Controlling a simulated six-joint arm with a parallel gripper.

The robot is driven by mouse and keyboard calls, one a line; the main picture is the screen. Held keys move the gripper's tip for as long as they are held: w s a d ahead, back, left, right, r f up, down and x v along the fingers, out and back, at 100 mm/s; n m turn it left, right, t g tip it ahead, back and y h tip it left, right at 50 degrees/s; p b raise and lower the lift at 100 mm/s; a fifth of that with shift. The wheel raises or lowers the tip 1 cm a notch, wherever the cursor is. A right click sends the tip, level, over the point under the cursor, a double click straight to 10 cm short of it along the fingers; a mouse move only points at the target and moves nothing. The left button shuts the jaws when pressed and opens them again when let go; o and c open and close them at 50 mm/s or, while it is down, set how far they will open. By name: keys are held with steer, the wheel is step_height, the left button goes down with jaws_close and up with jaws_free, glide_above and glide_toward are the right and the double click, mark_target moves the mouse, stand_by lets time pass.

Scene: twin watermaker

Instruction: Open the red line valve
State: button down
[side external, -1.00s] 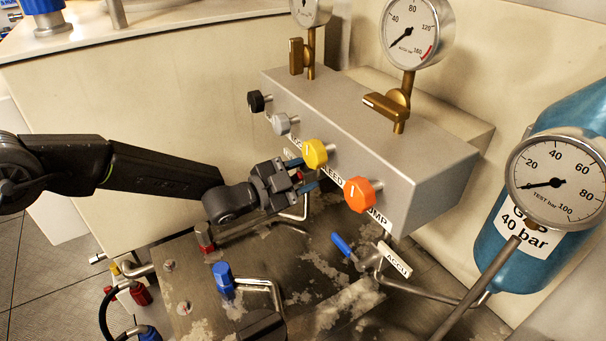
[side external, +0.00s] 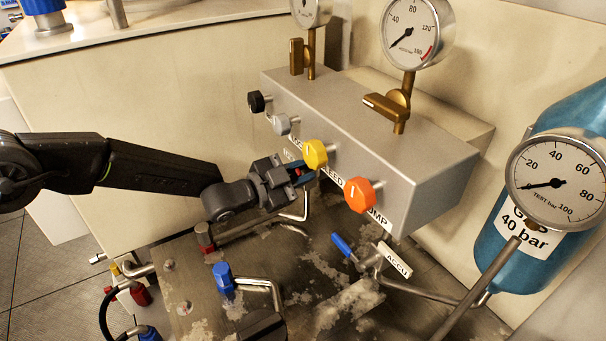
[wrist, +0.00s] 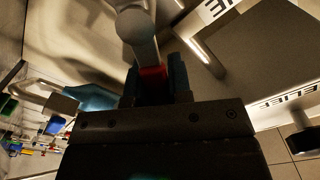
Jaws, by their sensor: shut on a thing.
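The red valve handle (wrist: 153,72) sits between my gripper's two blue fingers in the wrist view, in front of a pale rounded valve body or pipe (wrist: 138,25). My gripper (side external: 303,173) is shut on this red handle, just below the yellow knob in the side view. Only a small bit of red shows there between the fingers; the rest of the handle is hidden by them. I cannot tell the handle's exact angle.
The grey panel box carries a yellow knob (side external: 315,154) and an orange knob (side external: 359,195) close to my gripper. Below are a bent metal pipe (side external: 300,207), a red-capped fitting (side external: 205,236), a blue-capped valve (side external: 223,279) and a blue lever (side external: 342,244).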

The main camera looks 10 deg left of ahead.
stand_by(0.3)
steer(key=c, duration=1)
jaws_free()
steer(key=shift+c, duration=0.2)
steer(key=shift+a, duration=0.1)
steer(key=v, duration=1.3)
steer(key=shift+s+a, duration=0.25)
steer(key=shift+r, duration=0.1)
